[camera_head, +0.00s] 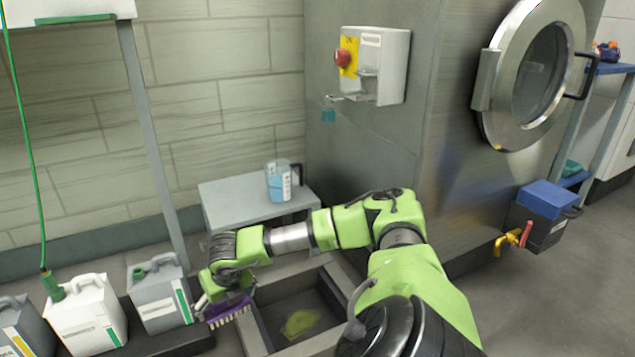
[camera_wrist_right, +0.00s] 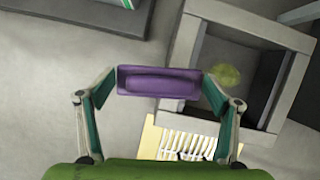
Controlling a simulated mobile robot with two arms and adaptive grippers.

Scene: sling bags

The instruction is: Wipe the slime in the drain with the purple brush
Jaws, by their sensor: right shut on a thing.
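My right gripper (camera_head: 213,297) is shut on the purple brush (camera_head: 228,310) and holds it at the left rim of the drain. In the right wrist view the purple brush (camera_wrist_right: 158,82) sits between the two fingertips of my right gripper (camera_wrist_right: 158,88). Its pale bristles show below the purple body in the head view. The drain (camera_head: 258,328) is a square grey basin with a raised rim; it also shows in the right wrist view (camera_wrist_right: 245,22). A yellow-green slime patch (camera_head: 300,323) lies on the drain floor, right of the brush. My left gripper is not in view.
Several jugs, such as a grey jug (camera_head: 160,295) and a white jug (camera_head: 88,315), stand on a dark low platform left of the brush. A small grey table (camera_head: 235,195) with a blue-liquid pitcher (camera_head: 279,182) stands behind the drain. A steel machine (camera_head: 450,150) stands at right.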

